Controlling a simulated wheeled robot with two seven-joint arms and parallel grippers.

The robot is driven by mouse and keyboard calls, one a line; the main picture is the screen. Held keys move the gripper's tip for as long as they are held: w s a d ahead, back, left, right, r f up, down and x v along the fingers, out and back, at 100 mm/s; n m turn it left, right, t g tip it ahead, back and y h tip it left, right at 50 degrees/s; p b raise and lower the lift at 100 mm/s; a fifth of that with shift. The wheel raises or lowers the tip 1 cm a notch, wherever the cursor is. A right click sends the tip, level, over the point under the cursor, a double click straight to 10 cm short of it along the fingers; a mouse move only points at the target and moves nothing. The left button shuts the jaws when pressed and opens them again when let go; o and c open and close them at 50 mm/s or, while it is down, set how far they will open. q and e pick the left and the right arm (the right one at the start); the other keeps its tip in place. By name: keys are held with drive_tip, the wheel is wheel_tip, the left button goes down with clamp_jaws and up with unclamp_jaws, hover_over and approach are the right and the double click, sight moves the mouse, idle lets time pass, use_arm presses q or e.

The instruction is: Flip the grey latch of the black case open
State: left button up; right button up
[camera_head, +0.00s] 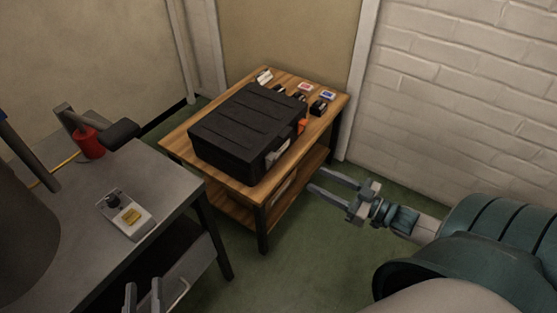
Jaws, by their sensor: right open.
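The black case (245,128) lies closed on a wooden table, with a ribbed lid. A light grey piece (278,153) on its right-hand side may be the grey latch; it is too small to tell its position. My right gripper (315,180) is open and empty, its fingers pointing left toward the case, in front and to the right of the table and apart from the case. My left gripper (143,285) shows only as two separated fingers at the bottom edge, beside the grey workbench and far from the case.
The wooden table (178,146) has a lower shelf. Several small items, including a red-and-white box (305,87) and a blue-and-white box (327,95), lie behind the case. An orange item (301,126) is beside it. The grey workbench (165,180) stands left; a brick wall (460,90) is right.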

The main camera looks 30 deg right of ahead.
use_arm(q)
drive_tip(key=s+r+t+h+b, duration=0.2)
drive_tip(key=r+t, duration=0.3)
drive_tip(key=r, duration=0.3)
drive_tip(key=shift+s+d, duration=0.15)
drive_tip(key=shift+s, duration=0.75)
use_arm(e)
drive_tip(key=x, duration=1.5)
use_arm(q)
drive_tip(key=shift+r, duration=0.1)
use_arm(e)
drive_tip(key=shift+w, duration=0.1)
drive_tip(key=c, duration=1.1)
